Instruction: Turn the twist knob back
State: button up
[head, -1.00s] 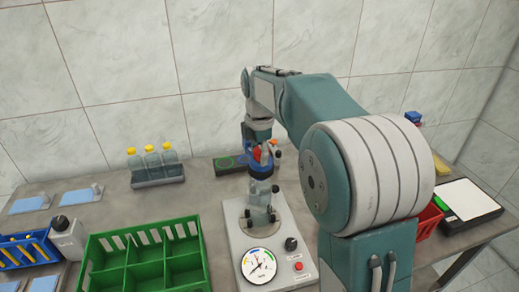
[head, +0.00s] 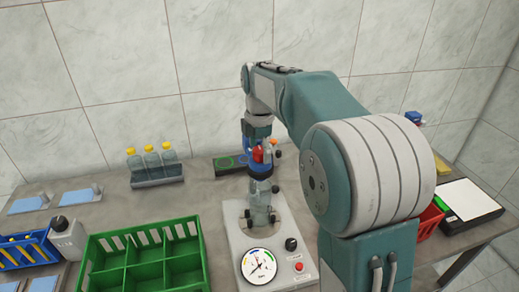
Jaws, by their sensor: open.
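My gripper (head: 261,165) hangs pointing down over the clear bottle (head: 260,208) that stands in the grey station (head: 236,236). It is open around or just above the bottle's top; the parts overlap too much to tell whether they touch. A black knob (head: 291,244) sits on the station's front right, above a red button (head: 298,267). Another black knob (head: 58,222) tops a small grey box (head: 68,241) at the left. I cannot tell which is the twist knob. My gripper is apart from both.
A round dial gauge (head: 258,265) lies on the station. A green divided crate (head: 92,257) and a blue bin (head: 24,262) are at the left. Yellow-capped bottles stand in a rack (head: 158,182) behind. A red bin (head: 430,222) and a scale-like pad (head: 468,204) are at right.

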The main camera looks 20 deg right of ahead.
aim_at(260, 150)
jog(key=shift+r, duration=3)
jog(key=shift+s+r, duration=0.1)
jog(key=shift+s, duration=0.1)
jog(key=s+f+m+t, duration=0.2)
jog(key=s+f+m, duration=0.1)
jog(key=s+m, duration=0.7)
jog(key=s+f+m+t, duration=0.3)
jog(key=s+m, duration=0.7)
jog(key=s, duration=0.6)
jog(key=shift+s+t, duration=0.3)
jog(key=shift+s, duration=0.1)
